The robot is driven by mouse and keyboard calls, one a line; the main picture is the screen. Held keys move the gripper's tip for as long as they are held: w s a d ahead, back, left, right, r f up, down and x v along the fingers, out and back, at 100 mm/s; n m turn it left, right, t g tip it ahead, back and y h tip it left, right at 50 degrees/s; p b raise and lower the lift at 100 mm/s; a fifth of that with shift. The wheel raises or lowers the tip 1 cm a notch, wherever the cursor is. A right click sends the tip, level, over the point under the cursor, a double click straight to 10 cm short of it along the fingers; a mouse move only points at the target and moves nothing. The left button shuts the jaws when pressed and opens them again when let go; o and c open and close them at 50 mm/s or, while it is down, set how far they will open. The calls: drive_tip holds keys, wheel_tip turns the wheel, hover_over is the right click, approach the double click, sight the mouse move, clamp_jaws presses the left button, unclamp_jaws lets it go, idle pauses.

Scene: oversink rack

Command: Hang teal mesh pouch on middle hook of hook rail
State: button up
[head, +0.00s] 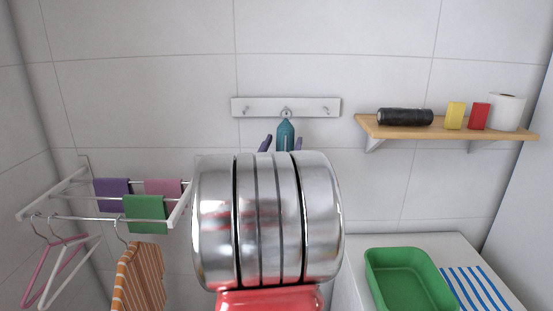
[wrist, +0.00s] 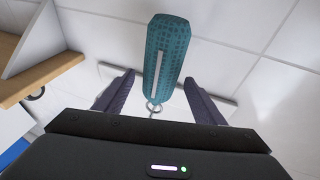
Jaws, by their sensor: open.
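The teal mesh pouch (head: 285,133) is upright below the middle of the white hook rail (head: 262,105). Its ring shows at the middle hook (head: 286,112) and looks to be around it. In the wrist view the pouch (wrist: 165,55) has a pale stripe, and its ring is at the hook near the rail (wrist: 225,104). My gripper (head: 281,142) is open, with one dark purple finger on each side of the pouch; the fingers in the wrist view (wrist: 158,79) stand apart from it. My arm hides the pouch's lower part in the head view.
The outer hooks are bare. A wooden shelf (head: 447,133) at right holds a black roll (head: 405,117), yellow and red boxes and a white roll. A drying rack (head: 75,218) with cloths and hangers is at left. A green basin (head: 408,280) stands at lower right.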

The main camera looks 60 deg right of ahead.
drive_tip(key=v, duration=1.3)
drive_tip(key=shift+a, duration=0.15)
drive_tip(key=w+a+f+n+t+y, duration=0.2)
drive_tip(key=w+a+f+y, duration=0.25)
drive_tip(key=f, duration=0.25)
drive_tip(key=w+a+f+n+t+y, duration=0.1)
drive_tip(key=w+a+f+n+y, duration=0.2)
drive_tip(key=f+y, duration=0.4)
drive_tip(key=w+a+f+n+y, duration=0.1)
drive_tip(key=a+f+y, duration=0.15)
drive_tip(key=a, duration=0.55)
drive_tip(key=w+a+f+n+y, duration=0.2)
drive_tip(key=a+y, duration=0.1)
drive_tip(key=a, duration=0.5)
drive_tip(key=s+a+r+n+y, duration=0.1)
drive_tip(key=s+a+n, duration=0.1)
drive_tip(key=a, duration=0.6)
drive_tip(key=s+a+r+n+g+y, duration=0.1)
drive_tip(key=s+a+r+n, duration=0.1)
drive_tip(key=a, duration=0.6)
drive_tip(key=s+a+r+n+y, duration=0.1)
drive_tip(key=s+a+r+n, duration=0.1)
drive_tip(key=s+a, duration=0.3)
drive_tip(key=a+n, duration=0.1)
drive_tip(key=a, duration=0.2)
drive_tip(key=shift+s+n+g+y, duration=0.2)
drive_tip(key=shift+n+g+y, duration=0.1)
drive_tip(key=shift+g, duration=0.1)
